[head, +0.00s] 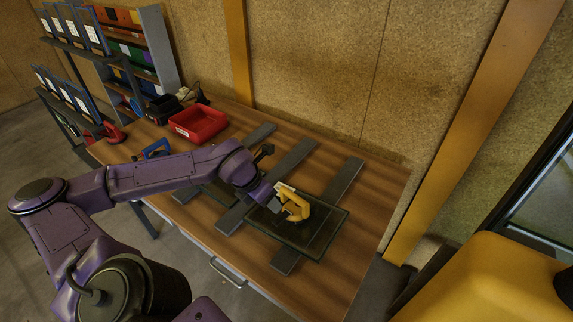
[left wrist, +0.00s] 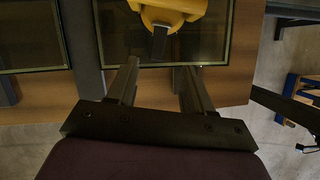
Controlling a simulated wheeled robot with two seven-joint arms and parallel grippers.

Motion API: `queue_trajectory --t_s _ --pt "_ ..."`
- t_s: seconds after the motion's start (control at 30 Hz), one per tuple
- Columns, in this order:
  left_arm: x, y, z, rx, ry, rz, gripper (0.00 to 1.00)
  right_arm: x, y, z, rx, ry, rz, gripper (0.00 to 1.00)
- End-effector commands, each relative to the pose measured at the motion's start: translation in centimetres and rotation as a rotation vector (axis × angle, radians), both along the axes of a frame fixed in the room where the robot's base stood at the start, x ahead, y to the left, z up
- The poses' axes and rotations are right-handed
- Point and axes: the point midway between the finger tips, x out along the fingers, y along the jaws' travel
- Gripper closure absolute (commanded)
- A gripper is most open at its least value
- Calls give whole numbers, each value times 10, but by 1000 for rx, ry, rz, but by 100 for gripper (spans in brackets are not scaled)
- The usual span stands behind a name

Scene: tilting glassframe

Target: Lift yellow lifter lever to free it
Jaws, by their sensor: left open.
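The yellow lifter (head: 297,205) sits on a dark framed glass pane (head: 318,238) on the workbench. In the left wrist view the lifter (left wrist: 172,10) is at the top centre, partly cut off by the picture's edge. A dark lever-like piece (left wrist: 159,42) points from it toward my gripper. My left gripper (left wrist: 158,78) is open, its two fingers apart on either side of that piece's line, with nothing visible between the tips. In the head view my left gripper (head: 273,197) is close beside the lifter's left side, and its fingers are hard to make out. My right gripper is out of view.
Grey bars (head: 345,179) lie across the wooden workbench (head: 380,190) under the pane. A second dark pane shows in the left wrist view (left wrist: 30,35). A red bin (head: 198,124) stands farther back, near shelves (head: 130,50). A wall borders the bench's back.

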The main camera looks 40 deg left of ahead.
Motion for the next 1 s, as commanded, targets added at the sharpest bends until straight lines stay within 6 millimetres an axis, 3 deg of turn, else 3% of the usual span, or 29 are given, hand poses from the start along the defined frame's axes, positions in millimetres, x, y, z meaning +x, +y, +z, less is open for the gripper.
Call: queue_trajectory --t_s 0.4,0.57,0.8,0.83,0.97,1.0 --pt "27 -5 -79 3 4 5 49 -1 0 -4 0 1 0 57" --pt "34 -7 -92 2 2 4 49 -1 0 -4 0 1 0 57" --pt "35 -8 -93 1 0 4 49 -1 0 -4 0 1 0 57" --pt "35 -8 -93 1 0 4 52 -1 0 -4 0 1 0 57" --pt "35 -8 -93 1 0 4 94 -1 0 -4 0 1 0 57" --pt "35 -8 -93 1 0 4 100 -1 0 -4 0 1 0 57"
